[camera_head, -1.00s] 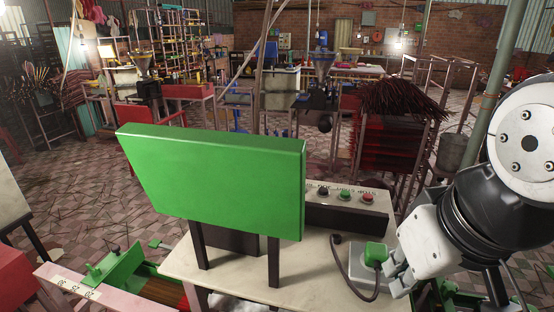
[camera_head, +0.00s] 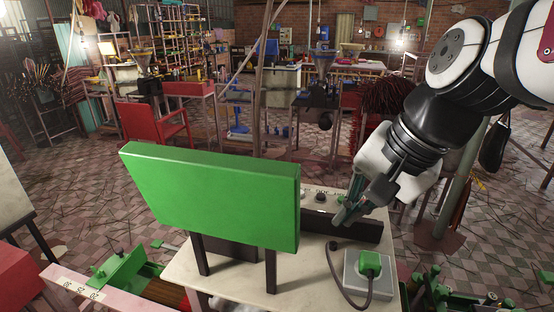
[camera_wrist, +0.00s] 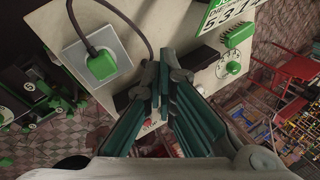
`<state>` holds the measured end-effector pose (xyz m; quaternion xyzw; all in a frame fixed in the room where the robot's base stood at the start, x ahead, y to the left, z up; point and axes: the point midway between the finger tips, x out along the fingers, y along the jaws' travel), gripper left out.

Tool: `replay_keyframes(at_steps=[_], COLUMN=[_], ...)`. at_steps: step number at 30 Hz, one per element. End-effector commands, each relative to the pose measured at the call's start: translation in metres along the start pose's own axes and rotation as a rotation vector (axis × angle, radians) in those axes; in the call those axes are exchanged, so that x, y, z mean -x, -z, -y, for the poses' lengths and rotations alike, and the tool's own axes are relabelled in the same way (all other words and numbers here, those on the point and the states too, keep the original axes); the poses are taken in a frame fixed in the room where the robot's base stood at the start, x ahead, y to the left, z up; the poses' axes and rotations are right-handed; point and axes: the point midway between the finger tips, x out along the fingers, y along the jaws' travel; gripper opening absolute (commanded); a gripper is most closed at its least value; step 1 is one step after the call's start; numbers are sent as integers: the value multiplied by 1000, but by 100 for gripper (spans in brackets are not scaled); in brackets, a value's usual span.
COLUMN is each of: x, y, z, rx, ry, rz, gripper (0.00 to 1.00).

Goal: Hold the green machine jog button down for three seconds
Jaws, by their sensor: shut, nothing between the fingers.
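The button panel (camera_head: 368,231) is a dark box with a light, lettered top at the back of the pale bench. Its black button (camera_head: 320,198) shows left of my fingers. The green button is hidden behind my gripper. My gripper (camera_head: 343,217) is shut and empty, its fingers slanting down to the left over the panel. In the wrist view, my gripper (camera_wrist: 164,82) covers the middle of the panel, and a little red (camera_wrist: 148,122) with lettering shows beside the fingers. I cannot tell whether a fingertip touches or presses the green button.
A big green board (camera_head: 212,197) on dark legs stands left of the panel. A green plug (camera_head: 370,264) with a dark cable sits on a grey socket box (camera_head: 352,275) at the bench's right front. A pole (camera_head: 448,205) stands to the right.

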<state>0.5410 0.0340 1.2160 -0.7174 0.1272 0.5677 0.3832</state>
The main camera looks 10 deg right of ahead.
Motion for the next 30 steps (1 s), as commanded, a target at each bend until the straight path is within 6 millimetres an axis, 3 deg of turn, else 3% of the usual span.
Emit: replay_keyframes(at_steps=[3, 9, 13, 18, 24, 30], x=[5, -7, -23, -51, -76, -85], y=[23, 75, 114, 160, 193, 203], z=[37, 85, 105, 116, 115, 115], rx=[-386, -1042, -1466, -1952, -2300, -2400], ry=[56, 118, 138, 151, 158, 161], rz=[81, 206, 283, 373, 444, 466], gripper=[0, 0, 0, 0, 0, 0])
